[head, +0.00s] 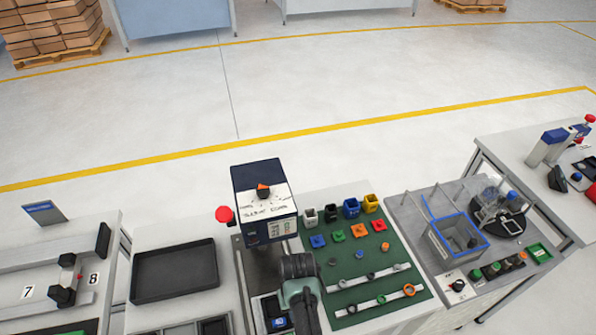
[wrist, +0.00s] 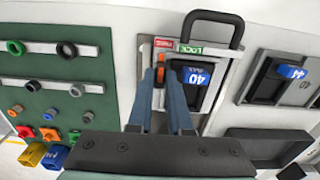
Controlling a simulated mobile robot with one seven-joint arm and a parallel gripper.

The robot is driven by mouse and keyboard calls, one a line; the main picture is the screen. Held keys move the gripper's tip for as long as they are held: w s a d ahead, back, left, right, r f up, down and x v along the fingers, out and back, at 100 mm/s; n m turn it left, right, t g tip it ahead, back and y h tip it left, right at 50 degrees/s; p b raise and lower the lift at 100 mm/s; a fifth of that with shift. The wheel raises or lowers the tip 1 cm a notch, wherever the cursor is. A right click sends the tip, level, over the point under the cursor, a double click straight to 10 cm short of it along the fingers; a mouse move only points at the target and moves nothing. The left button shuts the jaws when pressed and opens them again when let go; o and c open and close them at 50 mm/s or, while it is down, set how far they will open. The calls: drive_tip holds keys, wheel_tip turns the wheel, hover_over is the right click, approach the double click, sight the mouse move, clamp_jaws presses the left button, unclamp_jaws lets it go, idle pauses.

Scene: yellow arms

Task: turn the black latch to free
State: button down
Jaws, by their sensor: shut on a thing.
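In the wrist view my gripper (wrist: 168,84) reaches onto a grey panel with its two fingers close together. They are shut on the black latch (wrist: 161,68), of which mostly an orange stripe shows between the fingertips. A red label (wrist: 163,42) lies just beyond the latch, and a green LOCK label (wrist: 190,49) is beyond it to the right. The fingers hide most of the latch, so its exact angle is hard to tell. In the head view my wrist covers the latch and fingertips.
A green board (head: 345,255) with rings and blocks stands to the right in the head view. A tall box (head: 264,200) with a knob stands behind; a black tray (head: 174,270) is left.

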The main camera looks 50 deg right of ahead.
idle(0.4)
drive_tip(key=c, duration=0.8)
unclamp_jaws()
drive_tip(key=shift+c, duration=0.2)
wheel_tip(320, 180, up, 13)
drive_tip(key=b, duration=0.1)
